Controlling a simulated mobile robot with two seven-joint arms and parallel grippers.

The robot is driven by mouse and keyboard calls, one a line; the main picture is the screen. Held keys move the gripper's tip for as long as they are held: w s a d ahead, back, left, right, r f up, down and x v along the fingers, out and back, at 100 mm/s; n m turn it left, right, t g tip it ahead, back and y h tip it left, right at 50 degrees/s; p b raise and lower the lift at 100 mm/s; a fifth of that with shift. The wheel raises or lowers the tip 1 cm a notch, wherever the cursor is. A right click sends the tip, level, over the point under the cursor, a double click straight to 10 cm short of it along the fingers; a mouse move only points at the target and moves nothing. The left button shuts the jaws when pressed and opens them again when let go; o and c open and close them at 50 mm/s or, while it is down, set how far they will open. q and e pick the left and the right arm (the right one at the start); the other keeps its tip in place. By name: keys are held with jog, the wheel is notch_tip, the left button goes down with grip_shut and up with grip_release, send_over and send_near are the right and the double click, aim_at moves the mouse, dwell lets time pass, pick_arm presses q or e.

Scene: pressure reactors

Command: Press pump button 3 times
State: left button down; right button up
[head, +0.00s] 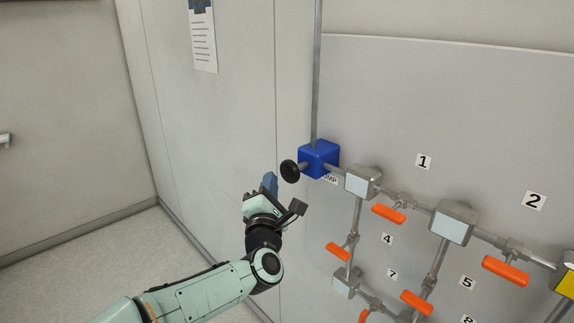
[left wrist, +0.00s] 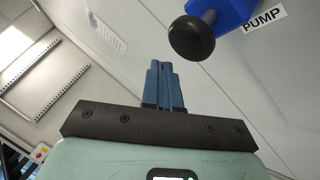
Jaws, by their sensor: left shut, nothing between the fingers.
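The pump is a blue box (head: 320,157) on the wall panel, with a round black button (head: 290,171) on its left side. In the left wrist view the black button (left wrist: 191,38) is at the upper middle, beside the blue box (left wrist: 232,12) and the PUMP label (left wrist: 264,20). My left gripper (head: 270,181) is shut and empty, just left of the button in the head view. Its blue fingers (left wrist: 164,80) show together in the left wrist view, below and left of the button, and appear apart from it. My right gripper is not in view.
Right of the pump, pipes join grey blocks (head: 454,221) and orange valve handles (head: 389,214) on the panel (head: 480,110). A vertical pipe (head: 316,70) rises from the pump. A paper notice (head: 203,40) hangs on the wall. Floor at left is clear.

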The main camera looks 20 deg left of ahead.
aim_at(290, 172)
pick_arm(q)
jog(key=shift+w+d+f, duration=0.1)
jog(key=shift+w+d, duration=0.25)
jog(key=shift+w, duration=0.2)
jog(key=shift+w, duration=0.1)
jog(key=shift+w, duration=0.1)
dwell(1.6)
jog(key=shift+w+d, duration=0.15)
jog(key=shift+w, duration=0.15)
